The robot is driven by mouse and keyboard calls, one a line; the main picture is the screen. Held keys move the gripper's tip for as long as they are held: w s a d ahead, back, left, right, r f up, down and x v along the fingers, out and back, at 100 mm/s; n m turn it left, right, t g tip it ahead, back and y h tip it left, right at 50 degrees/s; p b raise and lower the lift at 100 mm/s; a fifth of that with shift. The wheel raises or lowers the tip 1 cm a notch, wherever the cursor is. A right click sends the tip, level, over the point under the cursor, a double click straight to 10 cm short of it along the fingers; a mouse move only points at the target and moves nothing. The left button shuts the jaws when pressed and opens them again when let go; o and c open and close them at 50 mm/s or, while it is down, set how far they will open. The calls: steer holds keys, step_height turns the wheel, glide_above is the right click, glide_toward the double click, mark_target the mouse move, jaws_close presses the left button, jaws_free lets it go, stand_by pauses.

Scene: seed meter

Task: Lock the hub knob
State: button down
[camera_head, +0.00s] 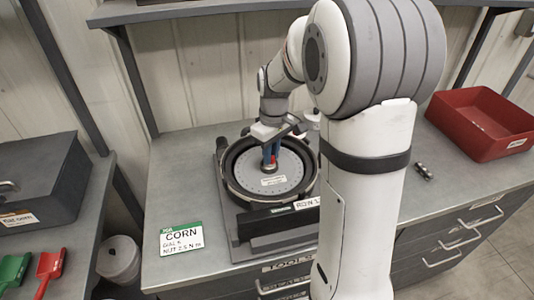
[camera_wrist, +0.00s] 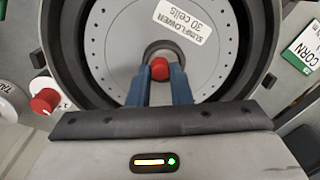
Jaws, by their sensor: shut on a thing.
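The seed meter's round dark housing (camera_head: 229,184) stands on the bench with a grey perforated disc (camera_head: 291,178) inside. The disc's label reads "SUNFLOWER 30 cells" in the wrist view (camera_wrist: 185,22). The red hub knob (camera_wrist: 160,69) is at the disc's centre. My gripper (camera_wrist: 160,72) has blue fingers, one on each side of the knob, and is shut on it. In the head view my gripper (camera_head: 270,160) points down at the hub, and its fingers hide most of the knob. The knob's turn angle cannot be told.
A second red knob (camera_wrist: 45,101) sits beside the housing. A green-and-white CORN card (camera_head: 181,239) lies left of the meter. A red bin (camera_head: 483,122) and small metal parts (camera_head: 424,171) are to the right. A grey case (camera_head: 40,180) and scoops (camera_head: 50,266) are at the left.

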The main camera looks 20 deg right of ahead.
mark_target(273, 157)
steer(key=m, duration=0.4)
steer(key=shift+s+m, duration=0.1)
steer(key=shift+m, duration=0.2)
steer(key=shift+m+b, duration=0.35)
steer(key=shift+m, duration=1.65)
steer(key=c, duration=1.3)
jaws_free()
steer(key=shift+t, duration=0.3)
step_height(273, 157, up, 8)
steer(key=shift+d+f, duration=0.1)
steer(key=shift+d, duration=0.05)
